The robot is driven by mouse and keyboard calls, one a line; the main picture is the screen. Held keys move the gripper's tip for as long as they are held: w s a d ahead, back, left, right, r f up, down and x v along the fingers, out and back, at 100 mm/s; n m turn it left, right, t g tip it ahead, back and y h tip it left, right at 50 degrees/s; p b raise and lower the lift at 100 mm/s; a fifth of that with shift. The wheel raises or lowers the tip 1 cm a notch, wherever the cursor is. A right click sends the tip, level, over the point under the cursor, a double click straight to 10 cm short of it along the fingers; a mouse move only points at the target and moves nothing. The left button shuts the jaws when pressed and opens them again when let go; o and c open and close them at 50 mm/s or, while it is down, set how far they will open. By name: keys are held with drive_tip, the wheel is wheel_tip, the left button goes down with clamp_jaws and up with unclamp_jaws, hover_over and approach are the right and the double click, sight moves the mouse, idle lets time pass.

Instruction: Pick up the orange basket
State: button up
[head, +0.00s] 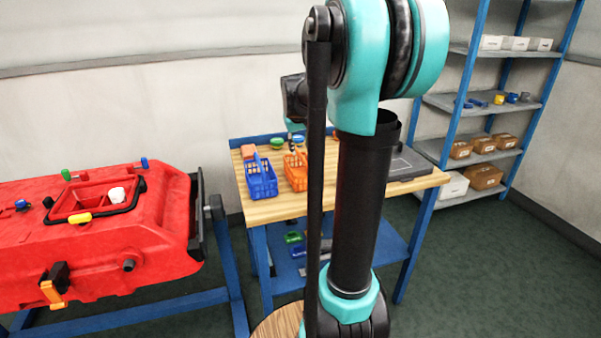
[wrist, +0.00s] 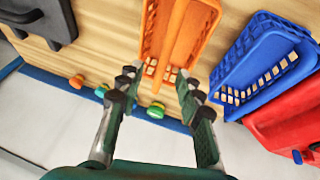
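The orange basket (head: 295,170) stands on the wooden bench top, right of the blue basket and partly hidden behind my arm in the head view. In the wrist view the orange basket (wrist: 178,38) is at the top middle, ahead of my fingertips. My gripper (wrist: 158,78) is open, its two fingers spread on either side of the basket's near end. I cannot tell whether the fingertips touch the basket. In the head view the gripper is mostly hidden behind my arm.
A blue basket (head: 262,181) stands close left of the orange one. Small green and orange knobs (wrist: 155,110) lie near the bench's back edge. A dark grey case (head: 408,165) lies on the bench's right side. A red tank (head: 100,235) stands left; a shelf rack (head: 490,100) stands right.

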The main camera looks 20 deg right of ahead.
sight(300, 154)
drive_tip(key=shift+x, duration=2.8)
drive_tip(key=shift+s+a+f, duration=0.15)
drive_tip(key=shift+f, duration=0.15)
clamp_jaws()
